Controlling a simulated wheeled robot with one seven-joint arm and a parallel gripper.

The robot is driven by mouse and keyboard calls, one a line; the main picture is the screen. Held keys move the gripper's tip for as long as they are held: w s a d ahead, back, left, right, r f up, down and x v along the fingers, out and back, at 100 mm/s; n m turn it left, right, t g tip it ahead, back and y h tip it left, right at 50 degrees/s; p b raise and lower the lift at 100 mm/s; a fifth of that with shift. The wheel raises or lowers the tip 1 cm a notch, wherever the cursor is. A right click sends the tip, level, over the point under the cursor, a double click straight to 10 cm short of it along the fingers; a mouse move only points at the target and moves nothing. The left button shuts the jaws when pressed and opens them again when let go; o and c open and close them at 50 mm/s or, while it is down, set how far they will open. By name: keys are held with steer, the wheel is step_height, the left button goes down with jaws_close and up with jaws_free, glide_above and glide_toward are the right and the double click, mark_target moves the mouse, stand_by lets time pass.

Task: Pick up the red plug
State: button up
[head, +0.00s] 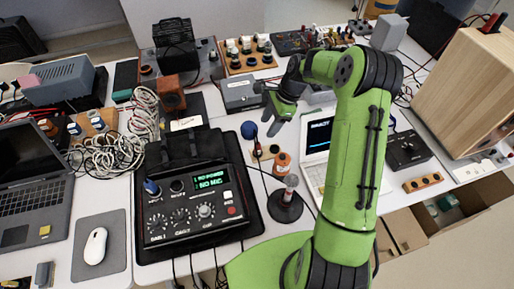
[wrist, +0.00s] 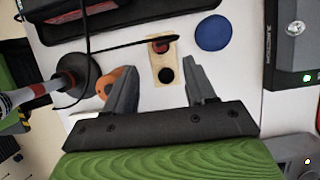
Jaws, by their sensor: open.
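The red plug (wrist: 160,45) is a small dark-red piece at the far end of a small tan wooden board (wrist: 157,60) in the wrist view. A black round socket or plug (wrist: 166,75) is at the board's near end. A black lead runs up to the red plug from the left. My gripper (wrist: 160,66) is open and empty, with the board showing between its two grey fingers and the red plug just beyond their tips. In the head view my gripper (head: 268,122) hangs over the table near a blue disc (head: 248,130). Contact with the board cannot be seen.
An orange-topped spool (head: 282,161) and a microphone on a round black base (head: 285,205) stand close by. A black mixer (head: 193,205) is left, an open white laptop (head: 318,135) right. The blue disc also shows in the wrist view (wrist: 212,33).

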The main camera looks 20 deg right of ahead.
mark_target(258, 144)
steer(key=b+x, duration=0.1)
steer(key=x, duration=0.5)
steer(key=shift+w+d, duration=0.1)
steer(key=shift+w, duration=0.05)
steer(key=b+x, duration=0.1)
steer(key=x, duration=0.4)
steer(key=shift+f, duration=0.35)
steer(key=shift+s+r, duration=0.2)
jaws_close()
